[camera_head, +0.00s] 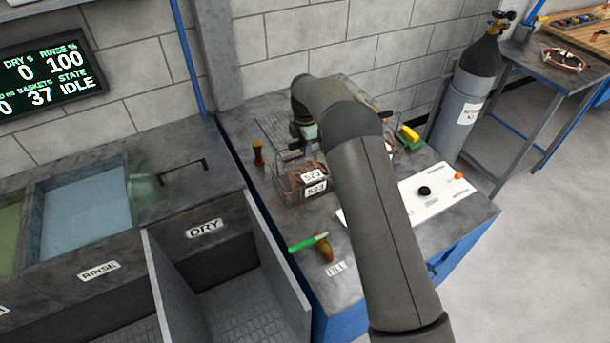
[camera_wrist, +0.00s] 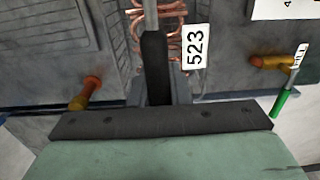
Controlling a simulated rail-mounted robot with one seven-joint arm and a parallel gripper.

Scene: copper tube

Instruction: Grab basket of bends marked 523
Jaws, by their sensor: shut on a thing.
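The basket marked 523 (camera_head: 290,184) is a small wire basket of copper bends with white tags, on the bench left of my arm in the head view. In the wrist view its 523 tag (camera_wrist: 195,46) and copper bends (camera_wrist: 172,22) show just beyond the fingers. My gripper (camera_wrist: 156,85) is shut on the basket, seemingly at its upright grey handle part; the exact grip is partly hidden by the fingers. Whether the basket touches the bench I cannot tell.
A brown stamp-like tool (camera_head: 258,153) stands left of the basket. A green-handled tool (camera_head: 308,243) lies in front. A white board (camera_head: 415,199) lies to the right. The DRY bin (camera_head: 230,290) is at lower left. A gas cylinder (camera_head: 466,105) stands behind right.

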